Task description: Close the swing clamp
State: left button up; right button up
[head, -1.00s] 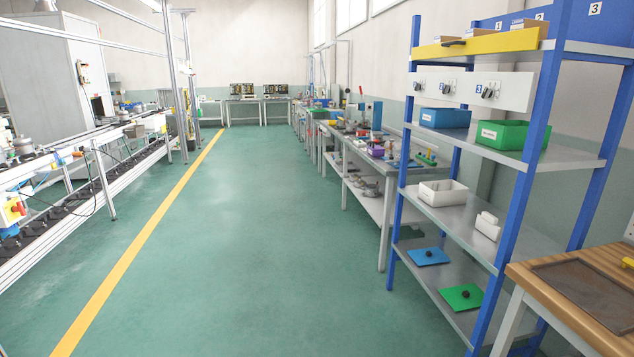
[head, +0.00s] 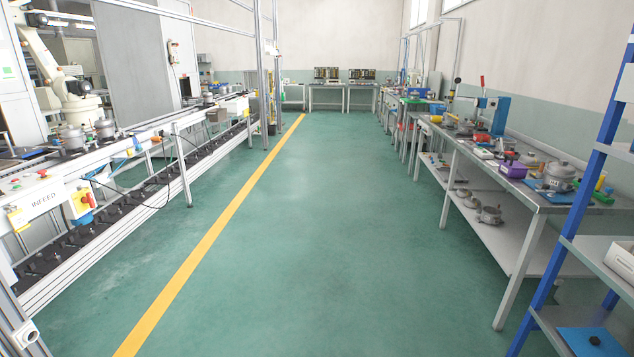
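Neither of my grippers is in view. I cannot clearly make out a swing clamp. A long workbench (head: 548,203) along the right wall carries several small fixtures. Among them are an upright red-tipped lever (head: 481,82) and a blue upright fixture (head: 498,116), too small to tell whether either is a clamp. A grey metal compressor housing (head: 559,174) stands near the bench's close end.
A blue-framed shelf rack (head: 582,210) stands close at the right. A conveyor line marked INFEED (head: 45,200) runs along the left. The green floor (head: 330,250) between them is clear, with a yellow line (head: 205,245) along it.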

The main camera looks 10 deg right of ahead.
aim_at(546, 186)
jog(key=z, duration=0.05)
jog(key=i, duration=2.3)
jog(key=z, duration=1.15)
jog(key=i, duration=2.05)
jog(key=z, duration=1)
